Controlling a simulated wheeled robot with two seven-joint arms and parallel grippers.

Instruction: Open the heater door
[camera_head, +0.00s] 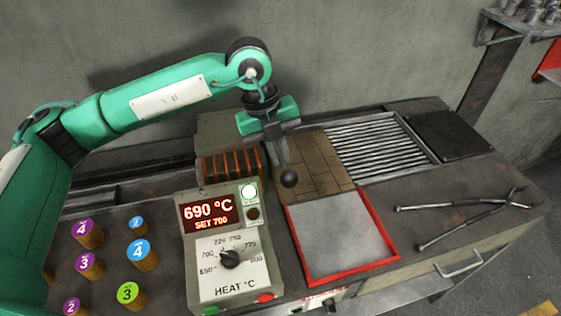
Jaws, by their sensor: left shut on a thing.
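The heater (222,128) is a dark metal box with orange-lit slots (232,167) on its near side, standing behind the control panel. My left gripper (283,163) reaches down at the heater's right side, above the brick-patterned plate. It is shut at a handle that ends in a black ball knob (288,178). The fingers hide most of the handle. The heater door itself is largely hidden behind the gripper, so I cannot tell how far it stands open. My right gripper is not in view.
The control panel (222,240) reads 690 °C, set 700. Several numbered cylinders (138,252) stand at left. A red-rimmed tray (340,235), a slatted grate (375,150) and tongs (460,205) lie to the right. The brick plate (322,165) is bare right of the knob.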

